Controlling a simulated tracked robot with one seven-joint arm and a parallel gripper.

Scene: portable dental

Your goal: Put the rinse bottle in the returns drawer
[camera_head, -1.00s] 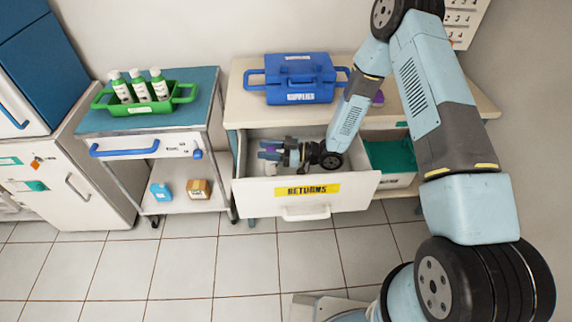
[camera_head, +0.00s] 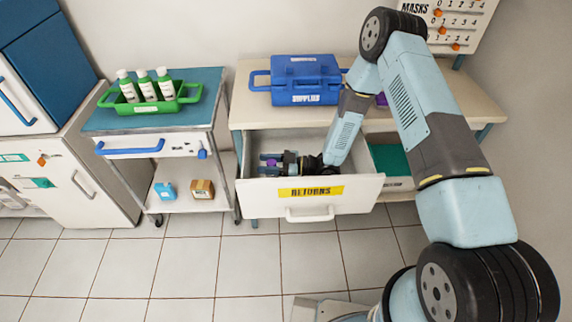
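The returns drawer (camera_head: 350,192), white with a yellow RETURNS label, is pulled out of the desk. My gripper (camera_head: 268,164) is low inside it at the left, pointing left and partly hidden by the drawer front. A small purple and white shape (camera_head: 271,162) shows at the fingertips. I cannot tell whether it is a bottle, or whether the fingers are shut on it. Which bottle is the rinse bottle is not readable.
A blue supplies case (camera_head: 305,76) stands on the desk top (camera_head: 243,113), with a purple item (camera_head: 381,100) beside my arm. An open compartment with a green inside (camera_head: 391,160) is right of the drawer.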

